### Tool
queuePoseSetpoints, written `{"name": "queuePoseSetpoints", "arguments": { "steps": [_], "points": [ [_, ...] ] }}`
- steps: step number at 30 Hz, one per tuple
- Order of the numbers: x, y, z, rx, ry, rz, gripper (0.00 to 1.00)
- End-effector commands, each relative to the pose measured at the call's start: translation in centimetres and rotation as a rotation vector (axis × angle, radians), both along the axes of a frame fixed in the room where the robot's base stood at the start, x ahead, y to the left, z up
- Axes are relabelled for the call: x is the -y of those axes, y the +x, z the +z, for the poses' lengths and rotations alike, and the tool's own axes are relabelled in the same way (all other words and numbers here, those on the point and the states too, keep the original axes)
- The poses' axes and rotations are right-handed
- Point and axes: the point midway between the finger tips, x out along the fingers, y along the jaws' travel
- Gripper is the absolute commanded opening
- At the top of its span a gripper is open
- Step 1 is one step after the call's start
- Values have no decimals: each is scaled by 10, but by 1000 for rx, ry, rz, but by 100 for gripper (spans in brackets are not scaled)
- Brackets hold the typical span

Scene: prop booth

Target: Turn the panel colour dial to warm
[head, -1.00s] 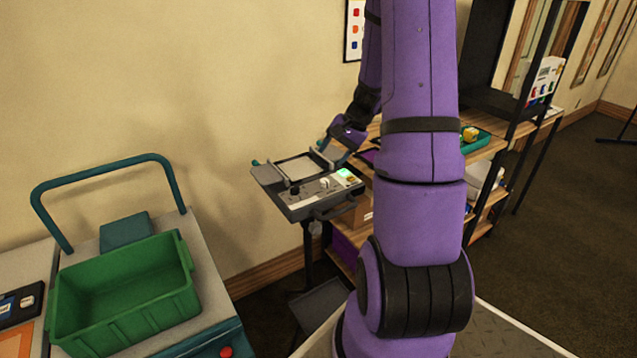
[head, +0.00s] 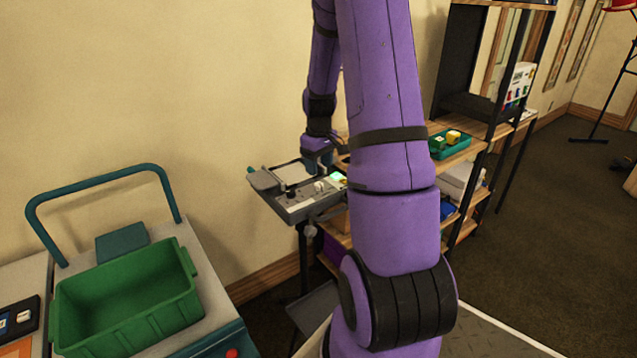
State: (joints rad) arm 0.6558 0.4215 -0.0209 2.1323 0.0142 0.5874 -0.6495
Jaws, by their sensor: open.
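The grey panel (head: 302,209) stands on a dark post against the wall, near the middle of the head view. On its top are a light plate (head: 294,173), a black knob (head: 291,194), a pale knob (head: 319,187) and a lit green display (head: 337,178). I cannot read the labels, so I cannot tell which knob is the colour dial. My gripper (head: 318,170) points down over the panel's back right part, just behind the pale knob. It is open with nothing seen in it; its fingertips are small and partly hard to make out.
A green bin (head: 126,297) sits on a grey cart with a teal handle (head: 100,176) at the left. Wooden shelves (head: 466,160) with a teal tray (head: 450,146) of yellow blocks stand right of the panel, partly behind my arm. Open floor lies at the far right.

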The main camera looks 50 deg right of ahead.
Motion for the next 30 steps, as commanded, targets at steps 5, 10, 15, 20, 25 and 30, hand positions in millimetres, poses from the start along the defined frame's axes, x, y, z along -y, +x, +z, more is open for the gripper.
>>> {"name": "queuePoseSetpoints", "arguments": {
  "steps": [5, 10, 15, 20, 25, 30],
  "points": [
    [0, 0, -32, -2, 2, -1, 55],
    [0, 0, -53, -1, 2, -1, 55],
    [0, 0, -62, -1, 1, -1, 55],
    [0, 0, -63, 0, 1, -2, 55],
    [0, 0, -63, 0, 1, -2, 46],
    [0, 0, -63, 1, 0, -2, 6]
  ]
}}
